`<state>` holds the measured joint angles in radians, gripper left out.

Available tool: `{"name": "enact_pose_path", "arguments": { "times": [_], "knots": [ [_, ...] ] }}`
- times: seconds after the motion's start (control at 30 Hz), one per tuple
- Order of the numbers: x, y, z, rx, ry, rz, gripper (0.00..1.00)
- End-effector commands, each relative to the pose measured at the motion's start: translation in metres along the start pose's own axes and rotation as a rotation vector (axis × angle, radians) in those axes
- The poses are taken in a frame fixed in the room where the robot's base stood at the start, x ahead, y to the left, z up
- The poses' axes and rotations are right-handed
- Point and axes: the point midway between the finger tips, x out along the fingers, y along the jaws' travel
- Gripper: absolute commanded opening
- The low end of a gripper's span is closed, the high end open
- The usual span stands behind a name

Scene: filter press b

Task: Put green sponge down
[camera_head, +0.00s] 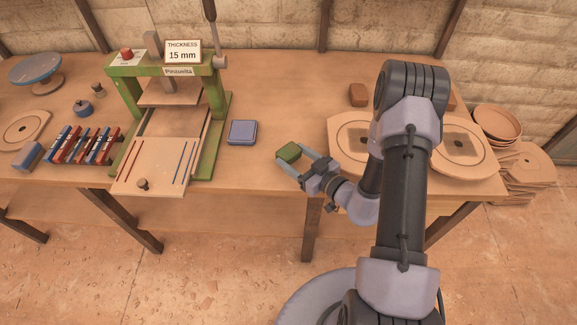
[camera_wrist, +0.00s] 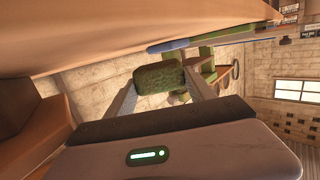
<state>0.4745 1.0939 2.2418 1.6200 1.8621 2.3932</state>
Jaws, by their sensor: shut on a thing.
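The green sponge (camera_head: 289,152) is a small dark green block. My gripper (camera_head: 291,157) is shut on it, one finger on each side. In the head view they are over the front part of the wooden table, right of the blue box. In the wrist view the sponge (camera_wrist: 158,77) sits between the two finger ends (camera_wrist: 157,88), with a stone wall seen beyond it. The sponge appears held off the table top (camera_head: 262,170); the exact height is hard to tell.
A blue box (camera_head: 242,132) stands left of the gripper. A green press (camera_head: 122,88) with a pale tray (camera_head: 150,165) is farther left. Pale boards (camera_head: 350,130) lie to the right, partly behind my arm. Bare table lies behind the sponge.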

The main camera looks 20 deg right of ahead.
Motion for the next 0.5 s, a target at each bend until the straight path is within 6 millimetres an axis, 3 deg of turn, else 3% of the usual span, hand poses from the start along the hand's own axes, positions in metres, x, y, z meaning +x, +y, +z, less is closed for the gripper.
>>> {"name": "enact_pose_path", "arguments": {
  "times": [0.13,0.47,0.5],
  "knots": [
    [0.004,-0.001,0.031,0.000,-0.001,-0.001,0.18],
    [0.005,0.000,0.031,-0.001,0.000,-0.001,0.18],
    [0.005,0.000,0.031,-0.002,0.000,-0.001,0.68]
  ]
}}
